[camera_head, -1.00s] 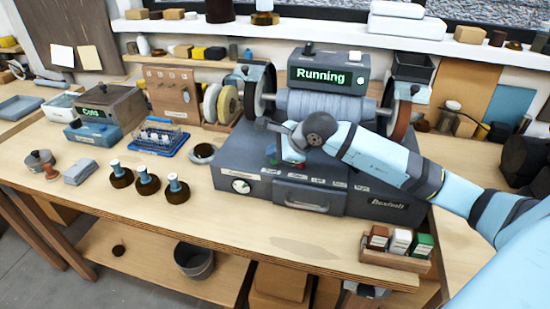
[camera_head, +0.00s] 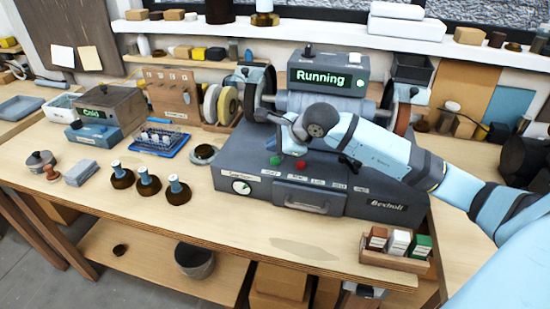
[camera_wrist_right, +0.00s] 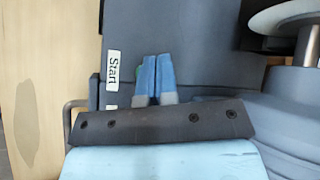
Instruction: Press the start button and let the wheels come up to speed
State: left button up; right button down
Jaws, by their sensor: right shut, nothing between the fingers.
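The grey grinding machine (camera_head: 240,165) stands on the bench, and its display (camera_head: 320,77) reads "Running" in green. The green button (camera_head: 275,160) sits on its front deck, with the red button (camera_head: 300,165) to its right. My right gripper (camera_head: 294,138) is shut and empty, above and behind the buttons and apart from them. In the right wrist view its shut blue fingers (camera_wrist_right: 154,78) are beside the "Start" label (camera_wrist_right: 112,70); a sliver of the green button (camera_wrist_right: 138,74) shows behind them. Grinding wheels (camera_head: 260,90) flank the machine. My left gripper is out of view.
A rack of small boxes (camera_head: 395,262) stands at the bench's front right. Several dark round bases with blue tops (camera_head: 148,184) and a blue tray (camera_head: 160,148) lie to the left. Spare wheels (camera_head: 228,104) stand behind. The bench's front middle is clear.

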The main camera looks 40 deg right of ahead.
aim_at(275, 161)
jog(key=shift+r+p, duration=0.65)
jog(key=shift+r, duration=1.35)
jog(key=shift+s+f, duration=0.1)
